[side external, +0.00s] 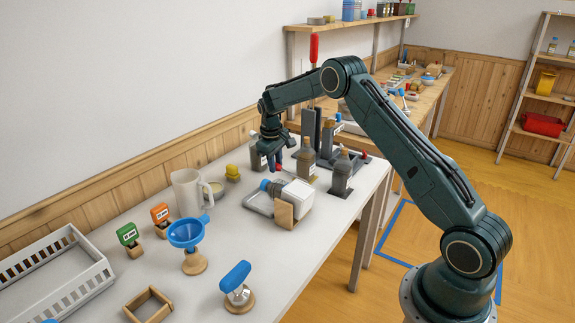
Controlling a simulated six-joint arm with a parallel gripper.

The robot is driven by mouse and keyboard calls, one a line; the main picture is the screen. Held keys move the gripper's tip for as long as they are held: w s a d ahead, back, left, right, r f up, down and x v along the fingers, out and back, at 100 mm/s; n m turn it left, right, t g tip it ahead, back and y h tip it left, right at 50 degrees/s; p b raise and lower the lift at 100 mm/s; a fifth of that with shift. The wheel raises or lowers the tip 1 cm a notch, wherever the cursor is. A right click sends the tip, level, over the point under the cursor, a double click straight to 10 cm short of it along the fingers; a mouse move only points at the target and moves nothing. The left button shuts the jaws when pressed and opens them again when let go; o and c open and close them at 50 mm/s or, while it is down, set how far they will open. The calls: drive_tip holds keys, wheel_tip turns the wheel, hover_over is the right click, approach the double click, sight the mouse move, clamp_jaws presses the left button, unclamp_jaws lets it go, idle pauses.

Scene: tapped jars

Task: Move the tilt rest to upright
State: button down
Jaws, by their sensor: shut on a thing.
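A white jar (297,195) with a grey collar and a blue tap (265,185) lies tilted on its side, tap end to the left. A wooden block (285,216) stands against its near side; it looks like part of the tilt rest, whose remaining parts are mostly hidden by the jar. My gripper (277,164) points down just behind the jar. It is shut on a small red part (279,168), mostly hidden between the fingers. I cannot tell whether that part joins the tilt rest.
A grey tray (252,207) lies under the tap end. Dark bottles (307,160) stand close right of my gripper, near a dark upright stand (325,130). A white jug (187,190), blue funnel (186,234) and white crate (60,285) are to the left.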

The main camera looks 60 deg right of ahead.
drive_tip(key=shift+s+r+t, duration=0.25)
drive_tip(key=shift+r+t, duration=0.3)
drive_tip(key=shift+r, duration=0.15)
drive_tip(key=shift+s+r+t, duration=0.25)
drive_tip(key=shift+r+t, duration=0.3)
drive_tip(key=shift+r, duration=0.1)
drive_tip(key=shift+s+r+t, duration=0.7)
drive_tip(key=shift+r+t, duration=0.15)
drive_tip(key=shift+t, duration=0.1)
drive_tip(key=shift+s+r+t, duration=0.65)
drive_tip(key=shift+r+t, duration=0.2)
drive_tip(key=shift+t, duration=0.1)
drive_tip(key=s+r+m+t, duration=0.1)
drive_tip(key=s+t, duration=0.4)
drive_tip(key=s, duration=0.6)
drive_tip(key=shift+r+t, duration=0.3)
drive_tip(key=shift+r, duration=0.5)
drive_tip(key=shift+s, duration=0.2)
drive_tip(key=c, duration=1.4)
unclamp_jaws()
drive_tip(key=shift+o, duration=1)
drive_tip(key=shift+w+r, duration=0.15)
